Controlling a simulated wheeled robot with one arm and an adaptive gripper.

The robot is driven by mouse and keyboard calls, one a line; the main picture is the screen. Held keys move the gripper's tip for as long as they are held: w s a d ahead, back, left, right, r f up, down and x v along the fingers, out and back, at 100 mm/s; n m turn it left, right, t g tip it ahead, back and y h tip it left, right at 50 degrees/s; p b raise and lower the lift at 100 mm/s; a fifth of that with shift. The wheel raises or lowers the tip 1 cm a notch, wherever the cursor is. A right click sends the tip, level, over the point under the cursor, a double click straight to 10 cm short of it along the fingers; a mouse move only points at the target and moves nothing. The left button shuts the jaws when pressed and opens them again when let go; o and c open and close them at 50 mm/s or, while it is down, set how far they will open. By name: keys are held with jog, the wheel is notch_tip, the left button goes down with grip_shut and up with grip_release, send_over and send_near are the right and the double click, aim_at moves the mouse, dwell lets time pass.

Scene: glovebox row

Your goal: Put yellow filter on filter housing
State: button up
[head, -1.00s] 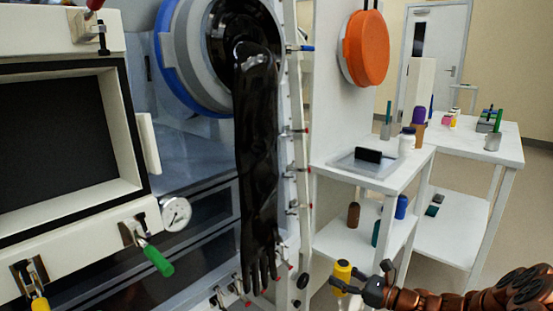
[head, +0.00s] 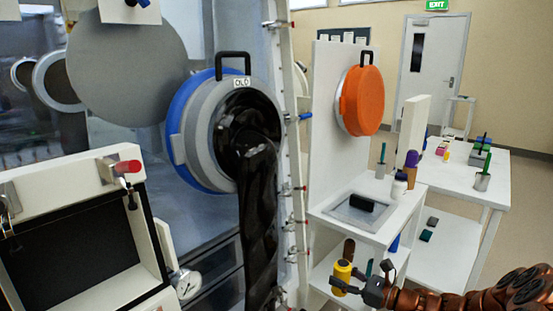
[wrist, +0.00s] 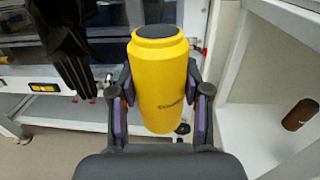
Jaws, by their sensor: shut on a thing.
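The yellow filter (wrist: 158,85) is a yellow cylinder with a dark round top, held upright. My gripper (wrist: 160,100) is shut on it, one finger on each side, in the wrist view. In the head view the yellow filter (head: 342,275) and my gripper (head: 358,287) are at the bottom, right of the hanging black glove and in front of the white shelf unit. I cannot pick out the filter housing for sure in these frames.
A glovebox with a black glove (head: 258,220) hanging from its blue-rimmed port stands at left. An orange disc (head: 362,100) hangs on a white panel. A white shelf unit (head: 335,207) bears a tray and bottles. A further white table (head: 500,170) stands at right.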

notch_tip(320, 180, up, 12)
jog(key=p, duration=1.1)
jog(key=shift+r, duration=0.25)
jog(key=shift+d, duration=0.1)
